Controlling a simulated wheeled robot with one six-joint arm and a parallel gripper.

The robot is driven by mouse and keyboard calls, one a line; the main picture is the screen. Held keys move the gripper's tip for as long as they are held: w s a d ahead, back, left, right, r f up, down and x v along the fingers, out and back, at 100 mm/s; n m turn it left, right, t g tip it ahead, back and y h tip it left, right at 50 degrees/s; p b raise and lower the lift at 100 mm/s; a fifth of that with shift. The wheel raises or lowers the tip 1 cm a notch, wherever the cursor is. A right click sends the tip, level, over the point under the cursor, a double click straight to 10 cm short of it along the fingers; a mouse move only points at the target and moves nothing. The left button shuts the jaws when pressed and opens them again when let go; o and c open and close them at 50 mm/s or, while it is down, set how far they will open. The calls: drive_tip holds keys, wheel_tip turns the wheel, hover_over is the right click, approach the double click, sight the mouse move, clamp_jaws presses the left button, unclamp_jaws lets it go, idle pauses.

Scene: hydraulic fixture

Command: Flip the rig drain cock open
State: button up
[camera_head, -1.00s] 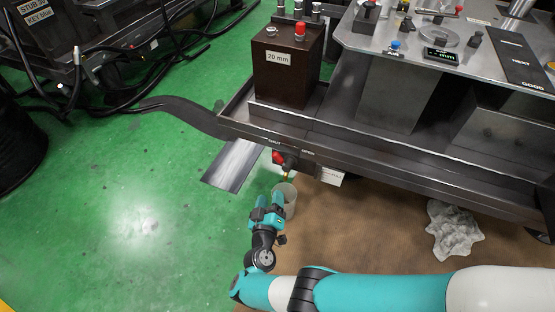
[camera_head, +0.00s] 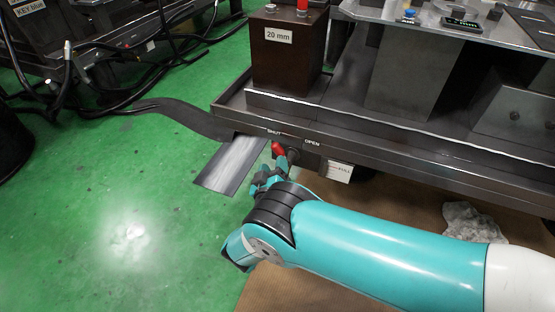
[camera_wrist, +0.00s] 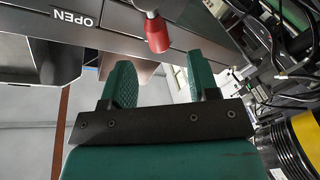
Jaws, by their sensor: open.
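The drain cock has a red-tipped lever (camera_head: 277,149) on the front edge of the rig tray, near the SHUT label and left of the OPEN label. In the wrist view the red grip (camera_wrist: 157,34) hangs from a metal stem, just beyond the fingertips and roughly between them, with the OPEN label (camera_wrist: 73,18) to its left. My gripper (camera_wrist: 161,75) is open, with two green fingers apart and nothing between them. In the head view my gripper (camera_head: 266,178) is just below the lever, partly hidden by my arm. I cannot tell whether it touches the lever.
The rig tray (camera_head: 400,150) runs across above my arm, carrying a brown block (camera_head: 285,60) labelled 20 mm. A white tag (camera_head: 340,171) hangs right of the cock. A crumpled rag (camera_head: 470,222) lies on the brown mat. Green floor at left is open.

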sight(277, 153)
drive_tip(key=shift+w+d+b, duration=0.2)
drive_tip(key=shift+w+b, duration=0.85)
drive_tip(key=shift+w, duration=0.15)
drive_tip(key=shift+w+d+b, duration=0.15)
drive_tip(key=shift+w+b, duration=0.95)
drive_tip(key=shift+w, duration=0.15)
drive_tip(key=shift+w+d+b, duration=0.2)
drive_tip(key=shift+w+b, duration=0.85)
drive_tip(key=shift+w, duration=0.15)
clamp_jaws()
